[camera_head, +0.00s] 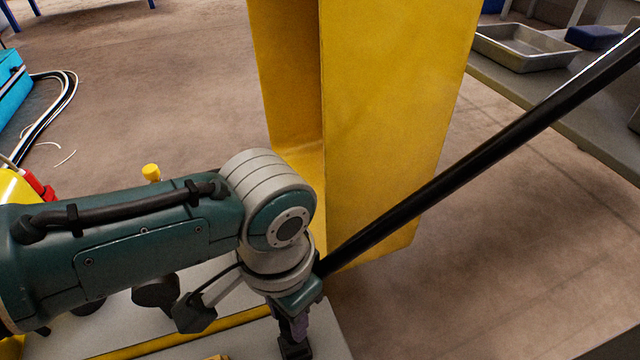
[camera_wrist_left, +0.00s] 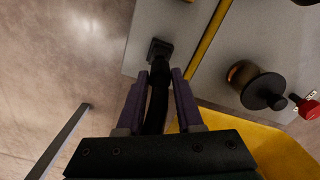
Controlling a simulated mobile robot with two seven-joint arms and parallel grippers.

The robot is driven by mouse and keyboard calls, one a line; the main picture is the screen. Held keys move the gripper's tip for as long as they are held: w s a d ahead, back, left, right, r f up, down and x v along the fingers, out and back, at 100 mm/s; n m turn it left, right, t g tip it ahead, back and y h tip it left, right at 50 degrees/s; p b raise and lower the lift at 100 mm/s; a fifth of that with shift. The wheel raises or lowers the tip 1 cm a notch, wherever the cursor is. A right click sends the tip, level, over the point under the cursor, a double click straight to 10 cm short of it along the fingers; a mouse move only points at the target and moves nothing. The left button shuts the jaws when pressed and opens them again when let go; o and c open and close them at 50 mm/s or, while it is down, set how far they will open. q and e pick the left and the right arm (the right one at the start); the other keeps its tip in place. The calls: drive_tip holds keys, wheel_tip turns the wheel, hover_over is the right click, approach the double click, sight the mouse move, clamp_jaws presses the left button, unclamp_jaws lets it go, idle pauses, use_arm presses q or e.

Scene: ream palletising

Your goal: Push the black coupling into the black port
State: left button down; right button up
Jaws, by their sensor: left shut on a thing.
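My left gripper (camera_head: 297,322) is low in the head view, pointing down at the grey panel (camera_head: 330,335). In the left wrist view its purple fingers (camera_wrist_left: 161,76) are shut on the black coupling (camera_wrist_left: 159,72), with a curved black hose (camera_wrist_left: 156,112) running back between them. The black port (camera_wrist_left: 158,48) is a squarish block on the grey panel, directly beyond the fingertips; it also shows below the gripper in the head view (camera_head: 295,349). The coupling's front end is at the port; I cannot tell how deep it sits. My right gripper is not in view.
A tall yellow post (camera_head: 390,120) stands behind the gripper. A long black bar or hose (camera_head: 480,170) slants up right from the wrist. A dark round fitting (camera_wrist_left: 258,88) and a red knob (camera_wrist_left: 306,108) are right of the port. A metal tray (camera_head: 525,48) lies at back right.

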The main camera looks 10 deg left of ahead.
use_arm(q)
drive_tip(key=shift+f+b, duration=1.2)
drive_tip(key=shift+f, duration=0.4)
drive_tip(key=shift+c, duration=2.4)
unclamp_jaws()
wheel_tip(320, 180, up, 10)
drive_tip(key=p, duration=0.9)
